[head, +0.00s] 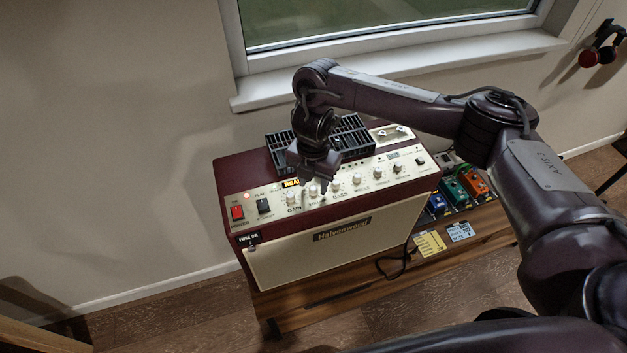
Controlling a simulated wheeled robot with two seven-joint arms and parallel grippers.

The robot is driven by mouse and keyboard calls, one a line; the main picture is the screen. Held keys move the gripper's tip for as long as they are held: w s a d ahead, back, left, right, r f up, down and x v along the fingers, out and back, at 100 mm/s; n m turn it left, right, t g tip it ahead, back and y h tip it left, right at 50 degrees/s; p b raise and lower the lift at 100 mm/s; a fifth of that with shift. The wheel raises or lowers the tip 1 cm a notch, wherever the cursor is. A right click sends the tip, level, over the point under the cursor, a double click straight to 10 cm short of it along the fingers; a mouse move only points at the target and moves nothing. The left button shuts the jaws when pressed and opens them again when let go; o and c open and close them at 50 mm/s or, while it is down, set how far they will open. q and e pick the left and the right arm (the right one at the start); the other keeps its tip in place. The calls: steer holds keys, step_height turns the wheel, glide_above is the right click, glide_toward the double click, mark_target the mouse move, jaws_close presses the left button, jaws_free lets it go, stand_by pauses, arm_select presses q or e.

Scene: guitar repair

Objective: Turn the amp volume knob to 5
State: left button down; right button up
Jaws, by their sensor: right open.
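The guitar amp (330,240) is dark red with a cream front and a cream control panel, and it stands below the window. A row of small cream knobs runs along the panel. The gain knob (291,198) is at the left of the row. The knob just right of it (313,190), likely the volume knob, is partly covered by my gripper, and its pointer and scale are too small to read. My right gripper (316,184) is open and points down right over that knob. I cannot tell whether its fingers touch the knob. My left gripper is not in view.
A red switch (237,212) and a black switch (264,206) sit at the panel's left. A black vent grille (355,134) is on top. Several coloured pedals (455,190) and paper notes (430,243) lie right of the amp on the wooden bench (310,315).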

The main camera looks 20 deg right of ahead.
mark_target(313, 187)
step_height(313, 187, up, 7)
steer(key=shift+r, duration=0.15)
stand_by(0.6)
